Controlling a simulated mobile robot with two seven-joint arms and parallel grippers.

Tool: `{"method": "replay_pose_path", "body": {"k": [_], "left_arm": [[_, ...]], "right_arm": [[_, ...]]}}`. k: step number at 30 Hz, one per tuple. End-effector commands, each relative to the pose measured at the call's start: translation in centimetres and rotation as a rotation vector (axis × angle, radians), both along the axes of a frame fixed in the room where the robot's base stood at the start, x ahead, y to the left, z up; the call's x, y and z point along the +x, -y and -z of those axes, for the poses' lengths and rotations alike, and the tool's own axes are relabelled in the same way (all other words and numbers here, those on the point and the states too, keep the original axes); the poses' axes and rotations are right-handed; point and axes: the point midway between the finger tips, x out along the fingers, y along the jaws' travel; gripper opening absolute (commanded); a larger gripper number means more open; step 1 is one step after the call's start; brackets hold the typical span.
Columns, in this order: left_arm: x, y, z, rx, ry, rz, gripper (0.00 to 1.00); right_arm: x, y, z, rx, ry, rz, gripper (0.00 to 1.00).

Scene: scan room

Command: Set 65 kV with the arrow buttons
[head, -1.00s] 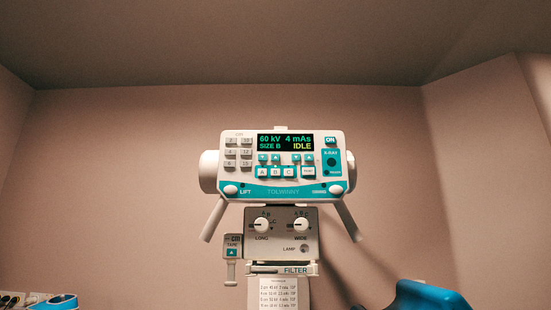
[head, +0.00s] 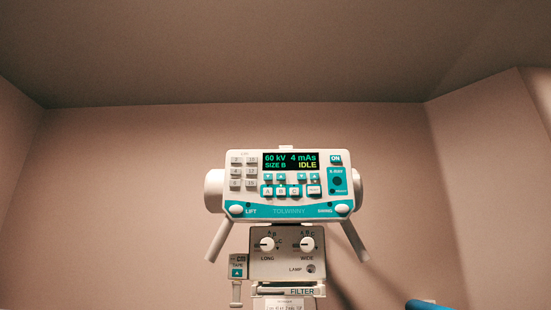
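A left pair of small teal arrow buttons (head: 274,177) sits just under the kV reading. A right pair of arrow buttons (head: 307,177) sits under the mAs reading. The arrow marks are too small to read surely. Neither of my grippers is in view, and nothing covers the panel.
Lettered buttons (head: 281,191) lie below the arrows. The ON button (head: 336,159) and the X-RAY block (head: 338,181) are at the right. Two handles slope down beside the knob box (head: 288,272). A blue rounded shape (head: 428,304) shows at the bottom right edge.

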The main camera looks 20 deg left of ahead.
Motion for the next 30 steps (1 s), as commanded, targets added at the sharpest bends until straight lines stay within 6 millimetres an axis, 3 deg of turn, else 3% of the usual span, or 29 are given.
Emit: {"method": "replay_pose_path", "body": {"k": [1, 4, 5, 30], "left_arm": [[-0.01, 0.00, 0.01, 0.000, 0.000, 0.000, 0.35], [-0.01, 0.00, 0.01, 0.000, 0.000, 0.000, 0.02], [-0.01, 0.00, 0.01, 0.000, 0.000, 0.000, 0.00], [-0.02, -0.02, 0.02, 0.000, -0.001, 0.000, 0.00]], "right_arm": [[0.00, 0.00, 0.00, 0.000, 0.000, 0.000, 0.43], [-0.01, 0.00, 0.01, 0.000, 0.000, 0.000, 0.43], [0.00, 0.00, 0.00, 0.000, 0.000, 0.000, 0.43], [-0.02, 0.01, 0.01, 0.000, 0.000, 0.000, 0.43]]}}
